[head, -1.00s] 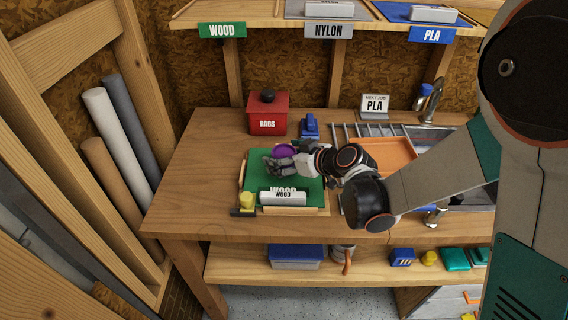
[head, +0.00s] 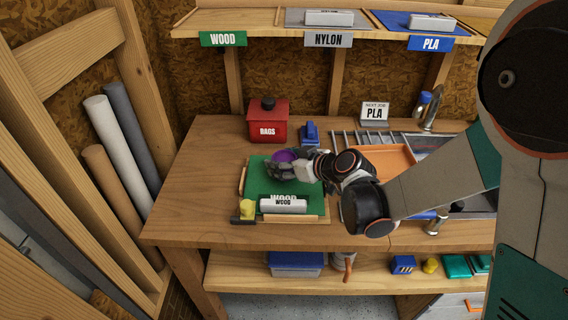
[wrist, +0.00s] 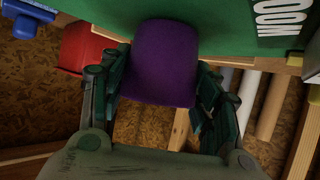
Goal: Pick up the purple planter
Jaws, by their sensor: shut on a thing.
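The purple planter (wrist: 165,62) is between the two fingers of my gripper (wrist: 160,88) in the wrist view, with a finger against each side. In the head view, my gripper (head: 281,168) is over the green mat (head: 262,188) on the workbench, and the planter (head: 284,156) shows as a purple rim above the dark fingers. The fingers hide most of its body there. I cannot tell for sure whether its base is clear of the mat.
A red rags box (head: 268,122) and a blue object (head: 310,134) stand behind the mat. A WOOD sign (head: 284,203) and a yellow item (head: 247,209) are at its front. An orange tray (head: 384,161) lies to the right. The bench's left end is clear.

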